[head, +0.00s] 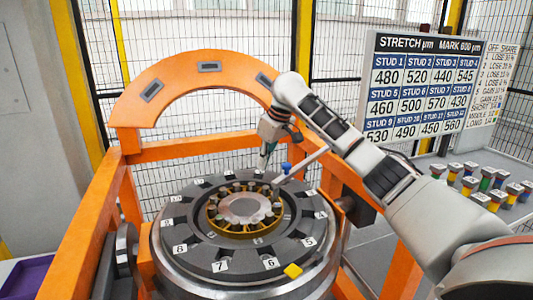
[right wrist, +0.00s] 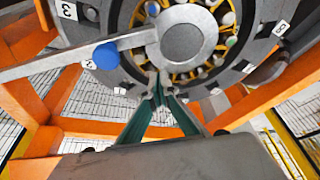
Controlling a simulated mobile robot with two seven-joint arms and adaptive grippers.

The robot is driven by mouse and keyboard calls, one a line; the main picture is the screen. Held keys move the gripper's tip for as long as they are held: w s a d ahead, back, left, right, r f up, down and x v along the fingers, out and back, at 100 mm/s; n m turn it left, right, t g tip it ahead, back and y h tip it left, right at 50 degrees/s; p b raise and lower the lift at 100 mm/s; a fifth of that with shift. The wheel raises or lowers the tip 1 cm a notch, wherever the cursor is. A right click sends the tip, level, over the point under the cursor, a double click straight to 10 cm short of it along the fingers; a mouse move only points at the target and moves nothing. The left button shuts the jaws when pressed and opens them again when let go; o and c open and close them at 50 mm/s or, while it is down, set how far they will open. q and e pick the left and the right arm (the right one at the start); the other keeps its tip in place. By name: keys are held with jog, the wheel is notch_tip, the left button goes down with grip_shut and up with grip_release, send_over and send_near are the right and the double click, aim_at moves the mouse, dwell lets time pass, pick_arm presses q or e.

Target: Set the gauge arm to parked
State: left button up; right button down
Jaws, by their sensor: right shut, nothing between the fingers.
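The gauge arm is a pale flat bar (head: 306,163) with a blue knob (head: 286,168) over the numbered round wheel (head: 180,219). In the right wrist view the bar (right wrist: 48,68) runs from the left edge towards a round grey hub, with the blue knob (right wrist: 106,55) standing on it. My right gripper (head: 266,158) points down behind the wheel's far side, left of the knob. In the right wrist view its green fingers (right wrist: 160,98) are closed and empty, below and right of the knob, apart from it. My left gripper is out of view.
An orange frame (head: 140,148) with a curved top surrounds the wheel. A number board (head: 425,85) stands at right, above a table with several colour-banded pieces (head: 483,200). A purple tray (head: 27,277) is lower left.

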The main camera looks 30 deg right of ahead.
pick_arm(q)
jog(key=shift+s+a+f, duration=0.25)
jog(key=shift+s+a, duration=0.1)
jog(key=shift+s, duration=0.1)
pick_arm(e)
jog(key=s+f, duration=0.2)
jog(key=f, duration=0.1)
jog(key=shift+s+d, duration=0.35)
jog(key=shift+d, duration=0.05)
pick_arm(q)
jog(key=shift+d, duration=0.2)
pick_arm(e)
jog(key=shift+s, duration=0.15)
